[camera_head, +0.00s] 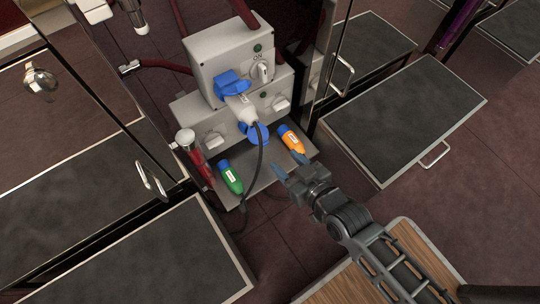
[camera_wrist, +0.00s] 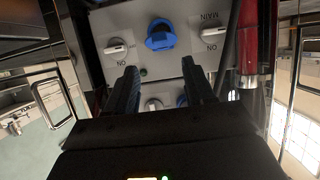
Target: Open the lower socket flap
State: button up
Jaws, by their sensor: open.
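The lower socket's blue flap (camera_head: 257,132) is on the front of the lower grey box, partly behind a dark cable in the head view. In the upside-down wrist view the same blue flap (camera_wrist: 160,38) shows between two switches, beyond my fingers. I cannot tell whether it is fully shut. The upper socket's blue flap (camera_head: 232,85) is on the upper grey box, with a pale plug (camera_head: 241,108) just below it. My gripper (camera_head: 289,165) is open and empty, in front of and below the lower box, apart from the flap. In the wrist view my gripper (camera_wrist: 165,88) points at the panel.
The dark cable (camera_head: 260,160) hangs from the plug across the front. Dark cabinets (camera_head: 400,115) flank the right, and a red tube (camera_wrist: 247,45) stands beside the panel.

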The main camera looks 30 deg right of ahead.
jog(key=w+f, duration=0.1)
jog(key=b, duration=0.3)
send_near(259, 134)
jog(key=w+f, duration=0.3)
jog(key=shift+w+f, duration=0.1)
jog(key=shift+w, duration=0.25)
jog(key=shift+c, duration=0.2)
grip_shut()
